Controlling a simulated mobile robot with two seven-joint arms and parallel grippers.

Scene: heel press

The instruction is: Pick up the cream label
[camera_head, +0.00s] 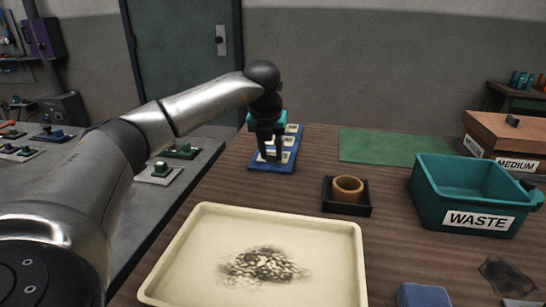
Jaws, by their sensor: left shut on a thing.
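My left gripper (270,158) reaches down over a blue holder (258,167) at the back left of the wooden table. Its dark fingers are shut at the front part of the holder, on what looks like a cream label; the fingers hide most of it. Other cream pieces (289,141) show in the holder behind and to the right of the fingers. I cannot tell whether the gripped piece is clear of its slot. My right gripper is not in view.
A cream tray (200,222) with dark marks fills the front. A brown ring (347,188) sits in a small black tray (346,208). A teal WASTE bin (430,205) and a wooden MEDIUM box (505,130) stand right. The green mat (380,145) is bare.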

